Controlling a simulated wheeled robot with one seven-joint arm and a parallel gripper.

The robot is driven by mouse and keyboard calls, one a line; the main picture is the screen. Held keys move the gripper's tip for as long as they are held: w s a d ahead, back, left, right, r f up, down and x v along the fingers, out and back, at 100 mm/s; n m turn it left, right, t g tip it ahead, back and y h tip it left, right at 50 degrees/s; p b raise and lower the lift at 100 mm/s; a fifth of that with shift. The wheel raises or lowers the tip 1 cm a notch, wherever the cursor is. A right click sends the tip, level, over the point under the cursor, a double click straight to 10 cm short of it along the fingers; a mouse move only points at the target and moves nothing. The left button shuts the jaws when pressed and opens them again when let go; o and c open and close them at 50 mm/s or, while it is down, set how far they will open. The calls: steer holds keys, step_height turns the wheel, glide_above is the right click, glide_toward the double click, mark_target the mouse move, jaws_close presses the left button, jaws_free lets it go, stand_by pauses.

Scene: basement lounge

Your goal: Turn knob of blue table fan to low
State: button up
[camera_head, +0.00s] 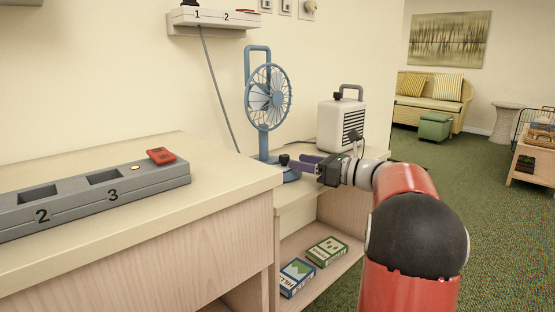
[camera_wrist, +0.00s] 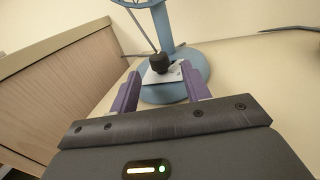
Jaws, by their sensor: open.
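The blue table fan (camera_head: 267,96) stands upright on the lower part of the wooden cabinet, and its base (camera_wrist: 192,80) shows in the wrist view. A black knob (camera_wrist: 160,63) sits on the front of the base over a white label plate (camera_wrist: 163,75); the knob also shows in the head view (camera_head: 284,160). The markings on the plate are too small to read. My gripper (camera_wrist: 165,90) is open, its two purple fingers (camera_head: 307,163) pointing at the knob. In the wrist view the knob lies just beyond and between the fingertips. I cannot tell whether they touch it.
A white heater-like box (camera_head: 341,125) stands right of the fan. A grey power strip (camera_head: 95,192) with a red switch (camera_head: 160,155) lies on the higher counter at left. Two small boxes (camera_head: 327,251) lie on the shelf below. Green carpet (camera_head: 500,225) is open at right.

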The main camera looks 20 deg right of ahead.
mark_target(284, 155)
steer(key=x, duration=0.6)
steer(key=shift+c, duration=0.5)
steer(key=c, duration=0.9)
steer(key=shift+o, duration=0.2)
